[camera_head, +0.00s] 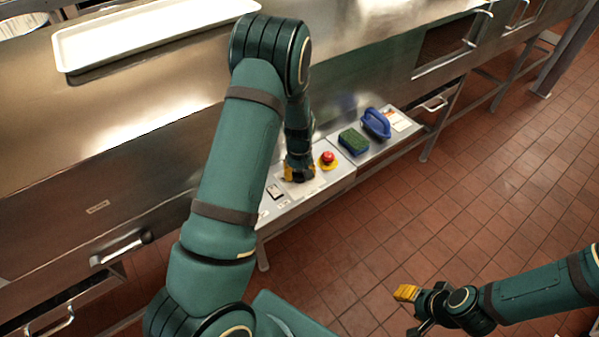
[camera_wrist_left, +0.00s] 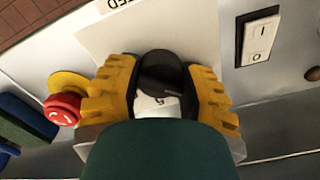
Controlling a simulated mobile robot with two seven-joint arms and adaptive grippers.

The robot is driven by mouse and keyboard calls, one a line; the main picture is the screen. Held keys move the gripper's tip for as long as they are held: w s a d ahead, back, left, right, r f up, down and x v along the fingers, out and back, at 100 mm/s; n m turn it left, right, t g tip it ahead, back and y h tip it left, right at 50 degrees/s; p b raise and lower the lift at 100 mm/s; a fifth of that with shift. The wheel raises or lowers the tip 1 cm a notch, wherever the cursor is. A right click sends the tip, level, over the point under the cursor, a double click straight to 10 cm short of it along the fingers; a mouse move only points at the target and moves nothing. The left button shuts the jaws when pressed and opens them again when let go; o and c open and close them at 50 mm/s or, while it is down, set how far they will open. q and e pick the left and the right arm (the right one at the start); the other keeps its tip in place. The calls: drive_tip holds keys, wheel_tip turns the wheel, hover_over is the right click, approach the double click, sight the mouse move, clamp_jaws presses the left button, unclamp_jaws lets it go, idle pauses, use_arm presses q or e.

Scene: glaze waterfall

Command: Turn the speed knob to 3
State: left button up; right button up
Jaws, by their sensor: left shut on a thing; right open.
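The speed knob (camera_wrist_left: 160,72) is a round black knob on a white plate, seen in the left wrist view. My left gripper (camera_wrist_left: 158,95) has its yellow fingers on both sides of the knob, shut on it. A numeral shows on the plate just below the knob; the rest of the scale and the pointer are hidden or too small to read. In the head view my left gripper (camera_head: 299,174) is down at the control panel and hides the knob. My right gripper (camera_head: 408,312) is open and empty above the tiled floor at the lower right.
A red emergency button (camera_head: 328,157) on a yellow base sits beside the left gripper. A rocker switch (camera_wrist_left: 259,41) is on the other side. A green-topped brush or pad (camera_head: 353,141) and a blue-handled tool (camera_head: 376,123) lie further right on the shelf (camera_head: 345,181).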

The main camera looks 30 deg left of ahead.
sight(300, 172)
use_arm(q)
drive_tip(key=shift+n, duration=0.9)
drive_tip(key=o, duration=1.2)
wheel_tip(300, 172, up, 12)
